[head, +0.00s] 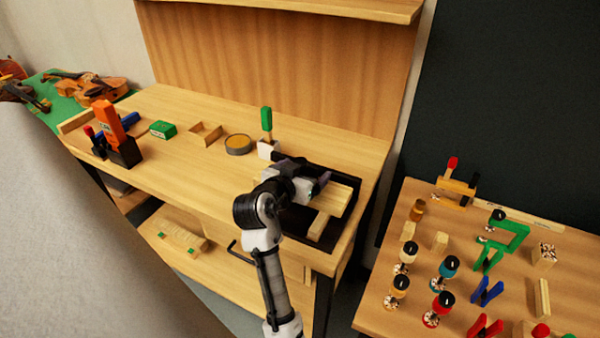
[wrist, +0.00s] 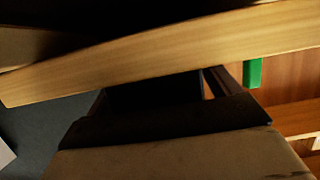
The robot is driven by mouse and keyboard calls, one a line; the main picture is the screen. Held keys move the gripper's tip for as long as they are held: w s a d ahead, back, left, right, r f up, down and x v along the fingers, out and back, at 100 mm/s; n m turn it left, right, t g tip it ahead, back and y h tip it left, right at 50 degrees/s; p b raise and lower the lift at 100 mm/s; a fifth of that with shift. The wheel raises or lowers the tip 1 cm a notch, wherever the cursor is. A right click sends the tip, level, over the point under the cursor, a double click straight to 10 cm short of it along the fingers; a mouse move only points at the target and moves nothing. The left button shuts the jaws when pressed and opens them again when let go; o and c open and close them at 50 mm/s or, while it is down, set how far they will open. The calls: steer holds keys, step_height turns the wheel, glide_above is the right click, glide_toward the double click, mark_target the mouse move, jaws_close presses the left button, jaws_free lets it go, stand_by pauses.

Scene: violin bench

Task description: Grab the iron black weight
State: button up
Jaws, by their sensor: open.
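My gripper (head: 318,182) is open over the right end of the wooden bench (head: 190,165), low above a black tray (head: 295,222) with pale wooden pieces (head: 322,226) in it. I cannot surely make out the iron black weight in either view; my arm and gripper cover part of the tray. In the wrist view a long wooden strip (wrist: 150,62) crosses close to the camera. Dark shapes lie below the strip, too close and dim to tell apart. I see nothing clearly held.
A white block with a green-handled tool (head: 266,120) stands behind my gripper. A round tin (head: 238,145), a small wooden box (head: 206,134) and a green box (head: 163,130) lie to the left. A black holder (head: 125,152) is farther left. A second table (head: 470,262) carries bottles and clamps.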

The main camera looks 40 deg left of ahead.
steer(key=c, duration=1.7)
steer(key=shift+r, duration=0.1)
steer(key=shift+c, duration=1.1)
steer(key=shift+r, duration=0.15)
